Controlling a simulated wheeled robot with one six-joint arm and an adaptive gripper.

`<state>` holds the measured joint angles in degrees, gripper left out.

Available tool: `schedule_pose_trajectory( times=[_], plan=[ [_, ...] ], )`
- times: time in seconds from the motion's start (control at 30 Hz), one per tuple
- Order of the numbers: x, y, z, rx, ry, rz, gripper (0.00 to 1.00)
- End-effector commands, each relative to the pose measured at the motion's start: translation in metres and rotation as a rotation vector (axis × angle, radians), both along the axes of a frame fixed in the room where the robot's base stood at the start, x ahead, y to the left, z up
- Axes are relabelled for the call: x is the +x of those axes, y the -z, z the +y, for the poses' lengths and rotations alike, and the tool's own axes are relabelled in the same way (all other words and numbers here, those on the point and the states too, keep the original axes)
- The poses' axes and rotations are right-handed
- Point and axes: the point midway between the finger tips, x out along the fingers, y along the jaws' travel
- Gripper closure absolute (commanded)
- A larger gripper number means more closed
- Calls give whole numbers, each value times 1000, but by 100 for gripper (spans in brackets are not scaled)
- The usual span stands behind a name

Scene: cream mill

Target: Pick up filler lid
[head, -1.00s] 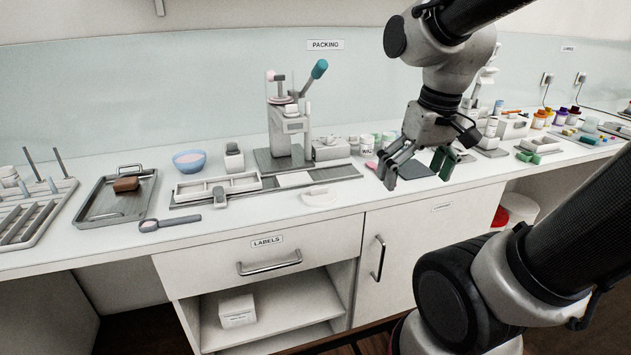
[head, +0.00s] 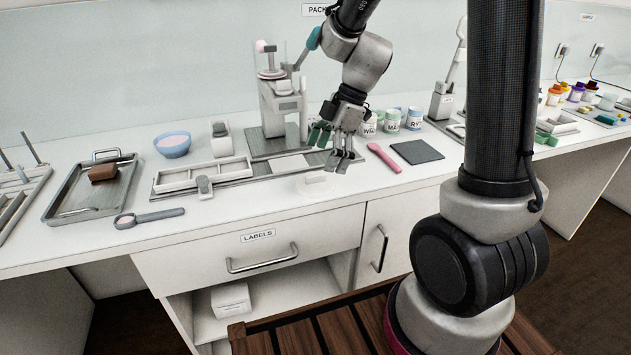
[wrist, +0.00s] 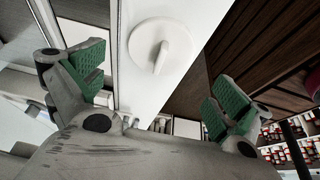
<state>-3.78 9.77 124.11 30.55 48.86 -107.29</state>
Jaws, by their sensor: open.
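The filler lid appears to be the white round disc with a raised bar handle (head: 316,183), lying flat near the front edge of the white counter. It also shows in the wrist view (wrist: 163,46), ahead of the gap between my fingers, with its handle in full view. My gripper (head: 334,148) is open and empty, above and slightly right of the lid, apart from it. In the wrist view my gripper (wrist: 157,92) shows its green-padded fingers spread wide. Nothing covers the lid in either view.
A filling press (head: 283,108) stands behind the lid on the white counter (head: 240,215). A long tray (head: 205,172) and a spoon (head: 148,217) lie left. A pink tool (head: 384,157), a dark mat (head: 416,152) and several jars (head: 392,120) are right. Counter around the lid is clear.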

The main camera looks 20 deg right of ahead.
Motion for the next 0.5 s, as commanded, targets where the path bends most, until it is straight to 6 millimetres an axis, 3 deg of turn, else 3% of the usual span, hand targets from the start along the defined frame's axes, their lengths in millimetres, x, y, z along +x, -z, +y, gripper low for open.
schedule_pose_trajectory(
  times=[0.3, 0.5],
  plan=[
    [0, 43, 20, -1, 1, 4, 0],
    [1, 52, 24, -1, 2, 0, 0]
  ],
)
